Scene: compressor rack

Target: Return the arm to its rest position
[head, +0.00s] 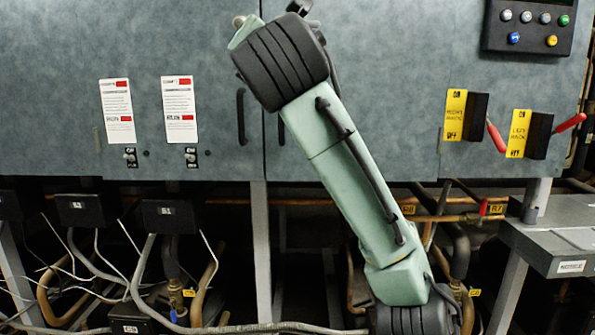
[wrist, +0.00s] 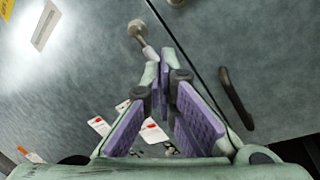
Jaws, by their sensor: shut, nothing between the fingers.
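In the head view my arm rises from the bottom right of centre and leans up to the left in front of the grey-blue cabinet (head: 380,90). My gripper is hidden behind the arm's upper end in that view. In the wrist view my gripper (wrist: 163,72) shows with its purple-padded fingers converging to tips that are together, with nothing between them. A round metal knob (wrist: 137,29) appears just beyond the fingertips; I cannot tell whether they touch it.
Dark handles (head: 241,117) flank the cabinet's door seam. Two red-handled switches (head: 496,135) (head: 569,123) with yellow labels are at right, below a button panel (head: 530,27). White labels (head: 117,111) sit above toggles at left. Pipes and cables (head: 150,270) crowd the space below. A grey box (head: 555,235) juts out at right.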

